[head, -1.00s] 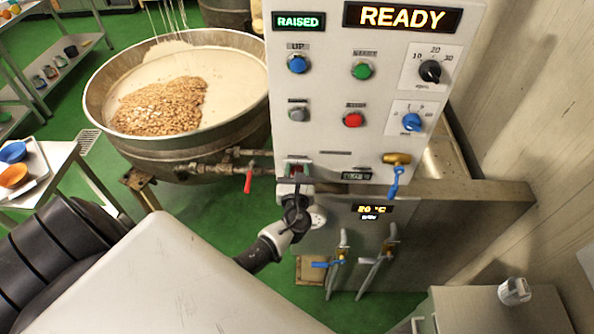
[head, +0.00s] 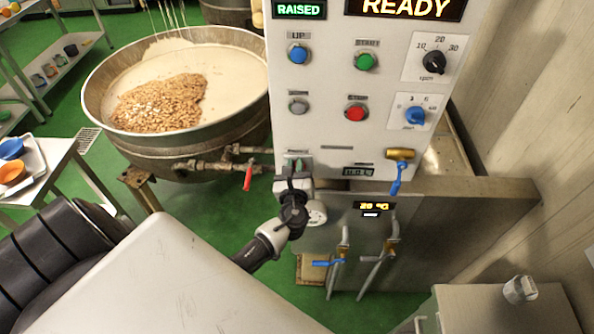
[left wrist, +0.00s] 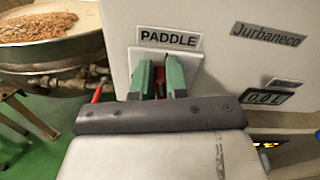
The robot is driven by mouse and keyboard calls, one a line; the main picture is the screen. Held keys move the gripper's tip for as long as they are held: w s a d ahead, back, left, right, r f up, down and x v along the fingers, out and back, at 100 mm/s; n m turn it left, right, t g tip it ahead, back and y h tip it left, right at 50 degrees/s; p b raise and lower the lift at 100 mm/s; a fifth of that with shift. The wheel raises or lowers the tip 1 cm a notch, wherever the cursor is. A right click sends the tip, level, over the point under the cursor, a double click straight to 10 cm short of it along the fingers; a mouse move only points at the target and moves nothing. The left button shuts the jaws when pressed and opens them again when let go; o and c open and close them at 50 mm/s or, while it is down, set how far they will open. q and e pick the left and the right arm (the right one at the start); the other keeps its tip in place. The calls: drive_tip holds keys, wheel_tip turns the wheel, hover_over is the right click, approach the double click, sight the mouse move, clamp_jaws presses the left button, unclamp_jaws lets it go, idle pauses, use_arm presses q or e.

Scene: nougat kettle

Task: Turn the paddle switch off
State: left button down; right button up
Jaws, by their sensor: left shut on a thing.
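The paddle switch (left wrist: 160,84) shows as a narrow dark and red strip between my left fingers in the left wrist view, under the PADDLE label (left wrist: 169,38). It sits at the lower left of the white control panel (head: 334,140). My left gripper (left wrist: 161,78) has its green-padded fingers closed on either side of it, at the panel face. In the head view my left gripper (head: 295,171) covers the switch, so its position is hard to tell. My right gripper is not in view.
The panel carries several buttons, two knobs and a lit READY display (head: 408,8). A blue-handled brass valve (head: 398,165) is to the right of my gripper. A red-handled valve (head: 248,177) is to the left, below the nut-filled kettle (head: 180,148).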

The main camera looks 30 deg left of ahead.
use_arm(q)
drive_tip(key=n+b, duration=0.3)
drive_tip(key=a+f+n+b, duration=0.1)
drive_tip(key=n+b, duration=0.2)
drive_tip(key=s+n+b, duration=0.1)
drive_tip(key=n+b, duration=0.2)
drive_tip(key=shift+a+f, duration=0.15)
drive_tip(key=shift+f, duration=0.2)
drive_tip(key=n+b, duration=0.3)
drive_tip(key=shift+a+f+n, duration=0.15)
drive_tip(key=shift+f+n, duration=0.15)
drive_tip(key=shift+f+n+b, duration=0.15)
drive_tip(key=shift+n+b, duration=0.75)
drive_tip(key=shift+n, duration=0.5)
drive_tip(key=c, duration=1.1)
unclamp_jaws()
drive_tip(key=shift+c, duration=0.2)
